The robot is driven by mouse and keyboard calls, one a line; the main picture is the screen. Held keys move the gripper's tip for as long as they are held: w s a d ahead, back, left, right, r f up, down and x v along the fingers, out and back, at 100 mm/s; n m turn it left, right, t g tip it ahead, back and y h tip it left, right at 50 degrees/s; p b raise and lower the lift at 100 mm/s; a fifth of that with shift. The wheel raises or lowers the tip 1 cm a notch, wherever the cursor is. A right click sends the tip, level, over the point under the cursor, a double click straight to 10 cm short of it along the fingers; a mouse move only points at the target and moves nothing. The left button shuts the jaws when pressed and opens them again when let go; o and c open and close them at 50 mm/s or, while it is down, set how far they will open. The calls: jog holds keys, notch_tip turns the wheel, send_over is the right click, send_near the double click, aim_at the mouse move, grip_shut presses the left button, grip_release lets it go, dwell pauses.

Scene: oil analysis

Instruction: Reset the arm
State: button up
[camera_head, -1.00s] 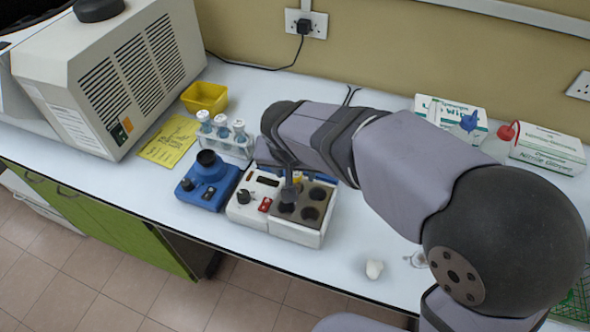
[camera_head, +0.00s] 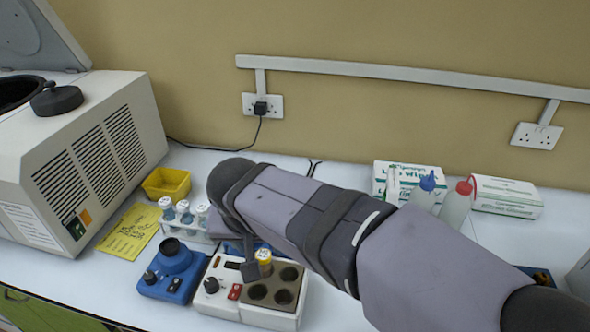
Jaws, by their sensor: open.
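My arm reaches in from the lower right. The jaws are open and hold nothing that I can see. The vial stands upright in the back left well of a white block heater (camera_head: 270,318), which has a brown top with several wells, a black knob and a red switch. I cannot tell whether the finger touches the vial.
A blue mixer (camera_head: 170,268) stands left of the heater. Behind are a rack of white-capped tubes (camera_head: 184,217), a yellow bin (camera_head: 166,183) and a yellow sheet (camera_head: 130,232). A large centrifuge (camera_head: 85,150) with raised lid fills the left. Boxes (camera_head: 508,197) and wash bottles (camera_head: 457,205) stand back right.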

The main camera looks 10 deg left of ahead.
jog(key=s+d+f+g, duration=0.1)
jog(key=d+f, duration=0.3)
jog(key=d, duration=0.4)
jog(key=s+d+f+m+g+h, duration=0.1)
jog(key=d+f, duration=0.3)
jog(key=d, duration=0.4)
jog(key=s+d+f+g, duration=0.1)
jog(key=d+f, duration=0.2)
jog(key=d, duration=0.6)
jog(key=shift+m+g, duration=0.6)
jog(key=shift+g, duration=0.1)
jog(key=s+d+f, duration=0.1)
jog(key=s+d, duration=0.1)
jog(key=s+d+f, duration=0.3)
jog(key=shift+s+d+p, duration=0.3)
jog(key=shift+s+p, duration=0.05)
